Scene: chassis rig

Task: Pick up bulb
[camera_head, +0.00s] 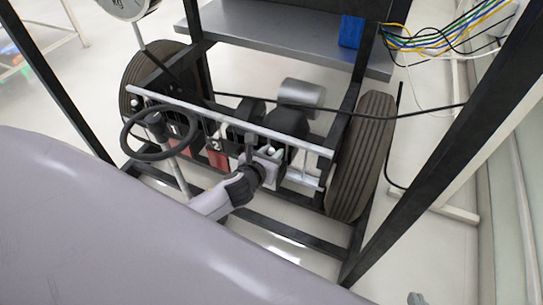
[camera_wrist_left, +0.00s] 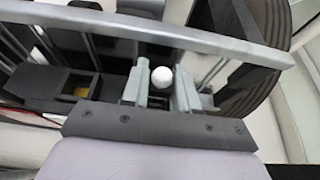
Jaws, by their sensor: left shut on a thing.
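The bulb (camera_wrist_left: 162,76) shows in the left wrist view as a small white ball between the two fingers of my left gripper (camera_wrist_left: 160,88). The fingers are shut on it, one on each side. In the head view my left gripper (camera_head: 268,157) reaches over the front of the chassis rig, just by the silver crossbar (camera_head: 225,118). The bulb is too small there to make out clearly.
A black steering wheel (camera_head: 158,133) stands left of my left gripper. A large tyre (camera_head: 362,155) is on the right. Black frame posts (camera_head: 440,135) rise on both sides. A grey shelf (camera_head: 285,35) with a blue box (camera_head: 351,31) is behind. Cables hang at the upper right.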

